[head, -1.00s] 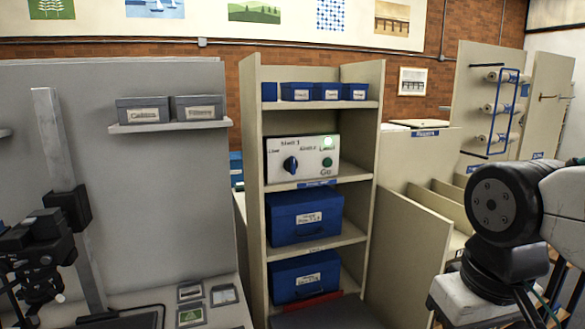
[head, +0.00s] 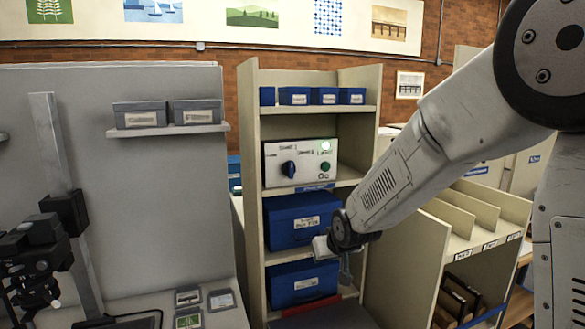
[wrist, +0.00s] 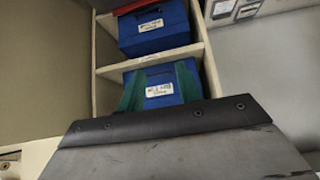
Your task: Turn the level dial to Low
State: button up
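The level dial (head: 289,169) is a dark blue knob on the left of a white control panel (head: 308,177) on the shelf unit's middle shelf. The knob looks roughly upright; its exact setting and the small words around it are too blurred to read surely. A green button (head: 326,167) marked Go and a lit pale green lamp (head: 325,146) are at the panel's right. My gripper (head: 333,255) is below and right of the panel, in front of the lower blue boxes. In the wrist view my gripper (wrist: 160,70) has two green fingers spread apart with nothing between them. The dial is not in the wrist view.
Blue boxes (head: 300,220) fill the shelf below the panel, and small blue boxes (head: 325,96) stand above it. Shelf side walls flank the panel. Grey boxes (head: 140,115) sit on a wall shelf at left. A divided cabinet (head: 425,240) stands at right.

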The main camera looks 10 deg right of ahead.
jog(key=w+a+t, duration=0.2)
jog(key=w+t, duration=0.2)
jog(key=w, duration=0.5)
jog(key=t+y, duration=0.3)
jog(key=t, duration=0.7)
send_near(292, 165)
jog(key=w, duration=0.2)
jog(key=shift+n, duration=0.3)
jog(key=x, duration=0.7)
jog(key=shift+w+a+r, duration=0.1)
jog(key=shift+a+r, duration=0.15)
jog(key=shift+r, duration=0.15)
grip_shut()
